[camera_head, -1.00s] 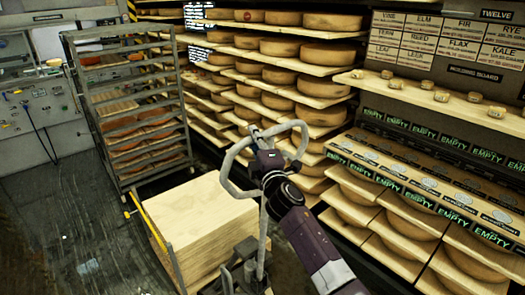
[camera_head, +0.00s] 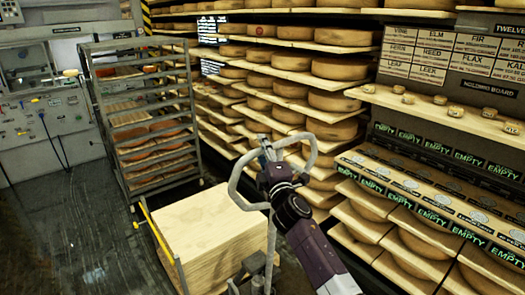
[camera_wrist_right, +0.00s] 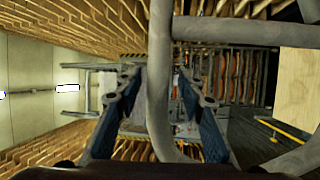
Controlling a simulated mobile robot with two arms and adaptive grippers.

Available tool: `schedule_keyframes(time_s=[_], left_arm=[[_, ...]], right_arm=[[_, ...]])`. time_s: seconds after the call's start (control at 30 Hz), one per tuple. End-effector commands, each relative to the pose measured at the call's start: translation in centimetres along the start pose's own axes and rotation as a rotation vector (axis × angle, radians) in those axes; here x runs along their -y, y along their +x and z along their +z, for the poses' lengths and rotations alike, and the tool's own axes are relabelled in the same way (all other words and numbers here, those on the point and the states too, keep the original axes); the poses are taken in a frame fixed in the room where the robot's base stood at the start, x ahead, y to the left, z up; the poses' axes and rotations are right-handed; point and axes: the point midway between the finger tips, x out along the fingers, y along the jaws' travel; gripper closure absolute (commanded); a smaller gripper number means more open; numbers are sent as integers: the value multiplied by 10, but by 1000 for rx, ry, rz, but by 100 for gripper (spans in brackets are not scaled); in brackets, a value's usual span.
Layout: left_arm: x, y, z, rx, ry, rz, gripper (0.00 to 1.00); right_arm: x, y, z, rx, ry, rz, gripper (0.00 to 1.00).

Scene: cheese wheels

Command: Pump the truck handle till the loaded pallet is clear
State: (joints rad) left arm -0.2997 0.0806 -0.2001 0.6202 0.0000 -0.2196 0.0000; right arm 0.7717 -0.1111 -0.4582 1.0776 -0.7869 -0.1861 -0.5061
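The truck handle (camera_head: 234,186) is a grey metal loop on an upright shaft, standing in front of the load. The load is a square stack of pale boards (camera_head: 212,222); the pallet under it and its gap to the floor are hidden. My right gripper (camera_head: 266,150) is at the upper part of the handle loop. In the right wrist view its two blue-padded fingers (camera_wrist_right: 160,108) stand apart, with a handle bar (camera_wrist_right: 160,60) running between them in the picture and gaps on both sides. I cannot tell whether a finger touches it. My left gripper is out of view.
A grey wheeled rack (camera_head: 150,110) with trays stands behind the stack on the left. Shelves of cheese wheels (camera_head: 290,75) line the back and right. A yellow-tipped bar (camera_head: 148,215) is at the stack's left side. The dark floor (camera_head: 85,240) at left is clear.

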Motion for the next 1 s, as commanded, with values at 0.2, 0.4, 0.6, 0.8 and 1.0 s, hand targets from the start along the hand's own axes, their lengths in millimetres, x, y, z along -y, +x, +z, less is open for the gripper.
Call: schedule_keyframes(time_s=[0.2,0.4,0.6,0.8,1.0], left_arm=[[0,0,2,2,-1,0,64],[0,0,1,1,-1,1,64],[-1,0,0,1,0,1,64],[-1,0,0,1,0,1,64],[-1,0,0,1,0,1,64]], right_arm=[[-1,-8,2,2,-2,3,64],[1,-33,0,-2,-1,0,64],[1,-66,0,-2,-1,0,64],[2,-97,1,0,0,-2,64],[1,-116,0,0,-1,-1,64]])
